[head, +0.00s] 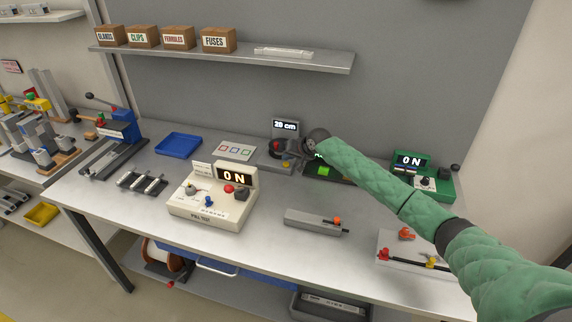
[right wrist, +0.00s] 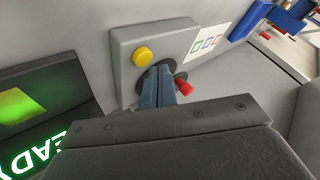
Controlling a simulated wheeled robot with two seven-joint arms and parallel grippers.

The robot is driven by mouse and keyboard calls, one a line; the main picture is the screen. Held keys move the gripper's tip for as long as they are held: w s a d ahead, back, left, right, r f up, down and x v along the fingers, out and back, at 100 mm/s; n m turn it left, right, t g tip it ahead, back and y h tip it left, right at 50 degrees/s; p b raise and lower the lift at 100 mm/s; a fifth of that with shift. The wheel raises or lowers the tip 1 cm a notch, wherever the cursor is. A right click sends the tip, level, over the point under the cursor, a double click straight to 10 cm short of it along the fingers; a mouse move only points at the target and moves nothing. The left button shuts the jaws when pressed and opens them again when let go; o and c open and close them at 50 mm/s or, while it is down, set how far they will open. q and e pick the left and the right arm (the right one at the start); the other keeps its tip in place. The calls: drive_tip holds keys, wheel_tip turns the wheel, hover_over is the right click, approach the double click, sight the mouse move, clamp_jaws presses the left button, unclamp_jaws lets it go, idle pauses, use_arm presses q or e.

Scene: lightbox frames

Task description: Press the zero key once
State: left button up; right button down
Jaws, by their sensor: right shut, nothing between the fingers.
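A small grey device (head: 272,163) with a display reading "20 cm" (head: 286,127) stands near the back of the bench. Its grey panel (right wrist: 128,52) in the right wrist view carries a yellow button (right wrist: 143,56), a dark round part and a red knob (right wrist: 184,84). No label saying zero is legible, so I cannot tell which key that is. My right gripper (right wrist: 161,74) is shut and empty, its fingertips over the dark round part, between the yellow button and the red knob. I cannot tell whether it touches. In the head view the right gripper (head: 291,148) is at this device. My left gripper is out of view.
A beige tester (head: 212,205) reading "0 N" stands at front left. A green device (head: 437,180) also reading "0 N" is at right. A green lit pad (head: 323,171) is beside the grey device. A blue tray (head: 178,145) and grey block (head: 312,222) lie on the bench.

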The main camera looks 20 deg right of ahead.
sight(288, 165)
drive_tip(key=shift+f, duration=0.35)
idle(0.3)
drive_tip(key=shift+f, duration=0.6)
idle(0.9)
drive_tip(key=shift+r, duration=0.1)
drive_tip(key=shift+r+p, duration=0.75)
drive_tip(key=shift+r, duration=0.1)
drive_tip(key=shift+r, duration=0.1)
drive_tip(key=shift+r+p, duration=1.85)
drive_tip(key=shift+r, duration=0.6)
drive_tip(key=shift+f, duration=0.1)
